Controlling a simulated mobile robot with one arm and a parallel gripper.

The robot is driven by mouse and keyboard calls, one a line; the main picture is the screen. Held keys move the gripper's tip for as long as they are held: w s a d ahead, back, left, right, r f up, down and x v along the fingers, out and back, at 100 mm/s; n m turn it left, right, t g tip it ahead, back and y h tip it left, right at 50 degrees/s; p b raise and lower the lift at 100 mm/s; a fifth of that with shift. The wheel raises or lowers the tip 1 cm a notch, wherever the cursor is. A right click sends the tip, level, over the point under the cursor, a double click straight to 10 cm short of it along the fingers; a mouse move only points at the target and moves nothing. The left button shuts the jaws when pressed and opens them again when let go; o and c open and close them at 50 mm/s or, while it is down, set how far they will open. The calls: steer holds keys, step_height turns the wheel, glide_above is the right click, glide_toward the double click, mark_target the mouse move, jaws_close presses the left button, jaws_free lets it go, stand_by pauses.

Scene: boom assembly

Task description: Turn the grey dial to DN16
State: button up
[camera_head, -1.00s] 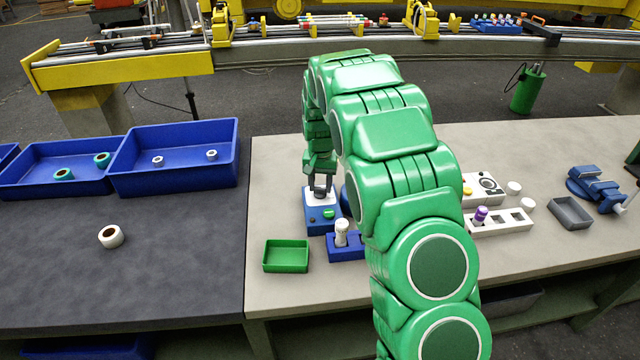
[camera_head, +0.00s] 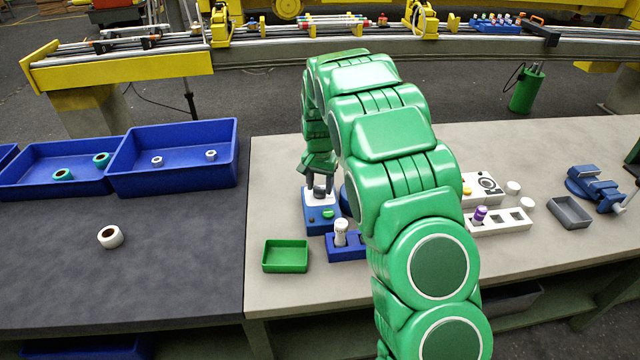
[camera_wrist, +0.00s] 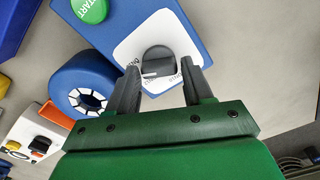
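The grey dial (camera_wrist: 158,62) is a dark round knob with a white pointer mark, on a white plate of a blue box (camera_head: 322,222). Small printed labels lie around it, partly hidden by my fingers, so I cannot read the setting. A green START button (camera_wrist: 90,9) is on the same box. My gripper (camera_wrist: 159,68) is open, with one dark finger on each side of the dial. A gap seems to show between each finger and the knob. In the head view my gripper (camera_head: 320,184) points down over the box's back part.
A blue round part (camera_wrist: 86,92) stands close beside the box. A blue holder (camera_head: 345,252) with a white cylinder (camera_head: 341,232) and a green tray (camera_head: 286,256) are in front. A white block (camera_head: 500,222) stands to the right.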

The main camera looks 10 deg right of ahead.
mark_target(320, 187)
steer(key=shift+o, duration=1.2)
step_height(320, 187, up, 7)
steer(key=shift+r, duration=0.4)
